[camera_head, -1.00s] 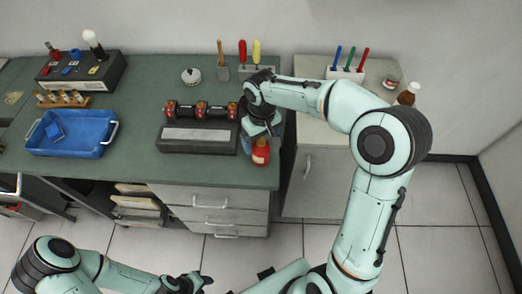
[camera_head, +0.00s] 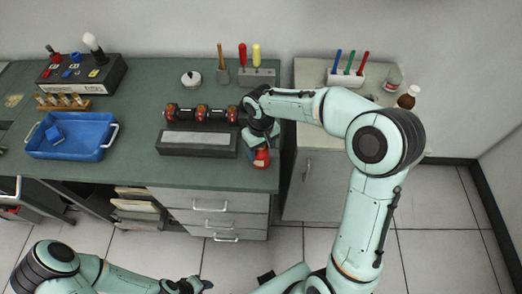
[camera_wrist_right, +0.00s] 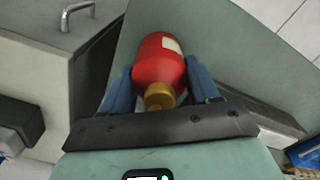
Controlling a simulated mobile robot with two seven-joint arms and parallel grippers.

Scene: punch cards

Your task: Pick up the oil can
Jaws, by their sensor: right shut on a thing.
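The oil can is a small red can (camera_head: 261,158) with a pale label and a gold cap, near the front right edge of the green bench in the head view. It also shows in the right wrist view (camera_wrist_right: 158,62), between two blue fingers. My right gripper (camera_wrist_right: 160,88) is shut on it, one finger on each side. In the head view the right gripper (camera_head: 262,143) partly covers the can. I cannot tell whether the can is off the bench. My left gripper (camera_head: 188,285) is low at the bottom edge of the head view, away from the bench, its jaws unclear.
A dark block with red-and-black rollers (camera_head: 197,143) stands just left of the can. A blue tray (camera_head: 70,153) lies farther left. A tool holder (camera_head: 256,77) stands behind. A lower cabinet with a pen holder (camera_head: 345,76) and brown bottle (camera_head: 407,97) is on the right.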

